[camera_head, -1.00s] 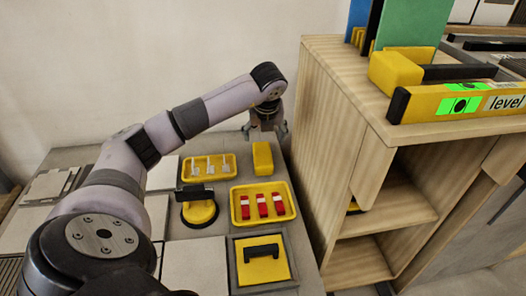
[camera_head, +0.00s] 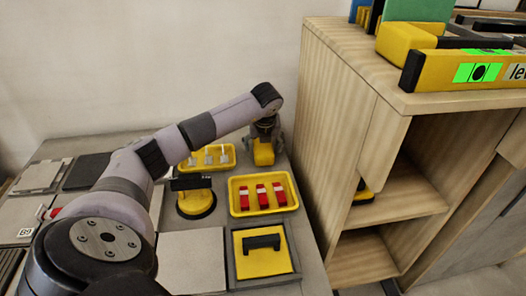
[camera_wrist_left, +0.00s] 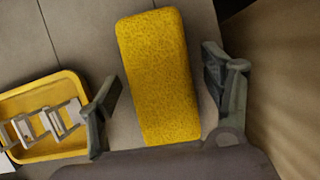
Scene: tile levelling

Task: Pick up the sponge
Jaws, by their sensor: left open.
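The sponge (camera_head: 263,154) is a yellow block on the grey table, close to the wooden cabinet. In the left wrist view the sponge (camera_wrist_left: 158,75) lies flat between the two spread fingers, with a gap on each side. My left gripper (camera_head: 264,138) is open above the sponge and hides its far part in the head view. The left gripper's fingers also show in the left wrist view (camera_wrist_left: 165,100). My right gripper is in neither view.
A yellow tray with white clips (camera_head: 209,161) sits left of the sponge. A yellow tray with red pieces (camera_head: 263,211) is nearer. A yellow suction cup (camera_head: 197,203) stands beside them. The wooden cabinet (camera_head: 335,130) rises close on the right.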

